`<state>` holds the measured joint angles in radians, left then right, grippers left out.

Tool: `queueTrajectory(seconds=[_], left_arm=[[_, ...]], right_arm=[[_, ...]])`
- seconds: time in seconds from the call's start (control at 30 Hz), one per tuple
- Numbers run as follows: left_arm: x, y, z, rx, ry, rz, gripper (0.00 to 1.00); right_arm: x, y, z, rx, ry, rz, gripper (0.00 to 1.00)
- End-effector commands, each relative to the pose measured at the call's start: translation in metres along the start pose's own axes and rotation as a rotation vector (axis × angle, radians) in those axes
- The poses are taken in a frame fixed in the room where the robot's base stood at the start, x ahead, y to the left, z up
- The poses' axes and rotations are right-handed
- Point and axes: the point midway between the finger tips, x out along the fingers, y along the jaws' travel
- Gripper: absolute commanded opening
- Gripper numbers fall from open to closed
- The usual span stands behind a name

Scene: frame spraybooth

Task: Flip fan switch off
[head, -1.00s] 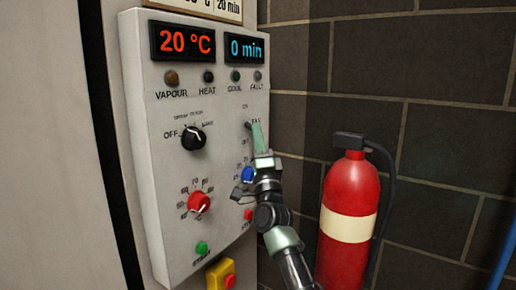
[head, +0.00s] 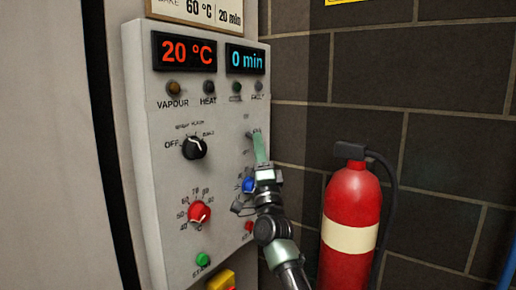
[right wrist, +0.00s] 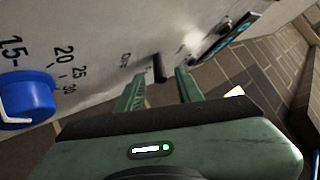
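The fan switch (head: 248,136) is a small dark toggle lever on the right part of the grey control panel (head: 160,235). In the right wrist view the lever (right wrist: 160,68) stands out from the panel face between my right gripper's fingertips. My right gripper (head: 259,136) has its green fingers pointing up at the panel beside the switch. In the wrist view the gripper (right wrist: 160,80) is open, with a gap on both sides of the lever; I cannot tell whether either finger touches it. The label around the switch is partly hidden by the fingers. My left gripper is not in view.
A black knob (head: 194,147), a red knob (head: 199,213) and a green button (head: 202,259) are on the panel's left side. A red fire extinguisher (head: 350,215) stands at the right by the brick wall.

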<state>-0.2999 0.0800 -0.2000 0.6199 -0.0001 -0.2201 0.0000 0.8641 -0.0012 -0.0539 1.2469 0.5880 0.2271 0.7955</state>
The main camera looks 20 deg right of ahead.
Motion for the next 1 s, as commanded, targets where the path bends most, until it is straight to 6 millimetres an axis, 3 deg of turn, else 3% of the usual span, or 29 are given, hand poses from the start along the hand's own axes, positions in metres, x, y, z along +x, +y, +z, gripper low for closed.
queueTrajectory(seconds=[0.43,1.0], left_arm=[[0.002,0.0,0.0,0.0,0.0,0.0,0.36],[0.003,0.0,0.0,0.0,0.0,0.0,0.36]], right_arm=[[-0.068,0.002,0.001,0.001,0.0,0.003,0.36],[-0.077,0.003,0.002,-0.005,-0.006,0.008,0.36]])
